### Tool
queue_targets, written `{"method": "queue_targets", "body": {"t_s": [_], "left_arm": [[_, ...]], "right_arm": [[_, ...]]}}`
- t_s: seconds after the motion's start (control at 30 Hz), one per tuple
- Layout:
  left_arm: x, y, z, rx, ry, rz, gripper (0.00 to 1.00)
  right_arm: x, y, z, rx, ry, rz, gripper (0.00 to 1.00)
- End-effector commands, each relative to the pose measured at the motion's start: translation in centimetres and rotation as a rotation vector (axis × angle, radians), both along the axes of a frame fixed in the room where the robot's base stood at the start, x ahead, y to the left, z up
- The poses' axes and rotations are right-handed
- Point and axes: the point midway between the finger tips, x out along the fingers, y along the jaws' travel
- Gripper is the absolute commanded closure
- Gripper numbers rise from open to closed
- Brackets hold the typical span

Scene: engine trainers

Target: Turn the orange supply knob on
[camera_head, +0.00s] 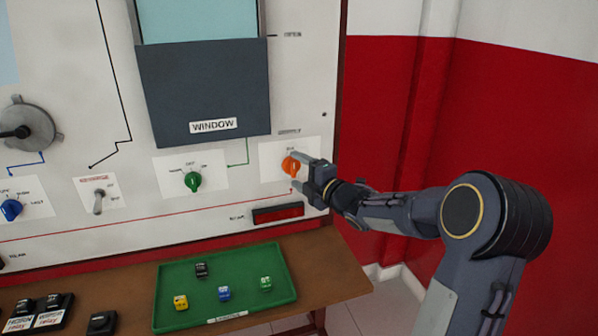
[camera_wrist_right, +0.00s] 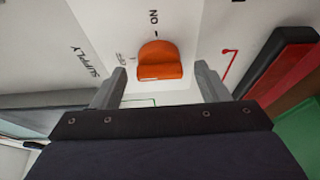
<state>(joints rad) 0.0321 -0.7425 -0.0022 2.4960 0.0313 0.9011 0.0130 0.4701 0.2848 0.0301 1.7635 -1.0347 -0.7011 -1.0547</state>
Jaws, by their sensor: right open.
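The orange supply knob (camera_head: 291,165) sits on a white plate (camera_head: 270,172) at the right side of the panel. My right gripper (camera_head: 299,170) is at the knob, with its fingers pointing at the panel. In the right wrist view the orange knob (camera_wrist_right: 160,60) shows between and beyond the fingertips of the open right gripper (camera_wrist_right: 163,78). There is a gap on each side of the knob, and I see no contact. The printed words "ON" and "SUPPLY" show near it. My left gripper is not in view.
A green knob (camera_head: 193,181), a toggle switch (camera_head: 98,202) and a blue knob (camera_head: 11,209) are further left on the panel. A dark red display (camera_head: 278,213) is below the orange knob. A green tray (camera_head: 172,312) with several small blocks rests on the brown table (camera_head: 338,268).

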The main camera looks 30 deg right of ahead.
Motion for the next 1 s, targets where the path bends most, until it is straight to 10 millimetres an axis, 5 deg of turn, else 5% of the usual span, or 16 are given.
{"method": "queue_targets", "body": {"t_s": [0.33,0.67,1.0], "left_arm": [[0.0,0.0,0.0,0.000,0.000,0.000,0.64],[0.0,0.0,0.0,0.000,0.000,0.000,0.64],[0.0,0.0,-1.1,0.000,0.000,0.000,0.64]], "right_arm": [[0.5,0.1,0.0,0.001,0.000,-0.001,0.33],[0.5,0.1,0.0,0.002,0.000,-0.001,0.76],[0.5,0.1,-0.4,0.050,-0.011,-0.001,0.76]]}}
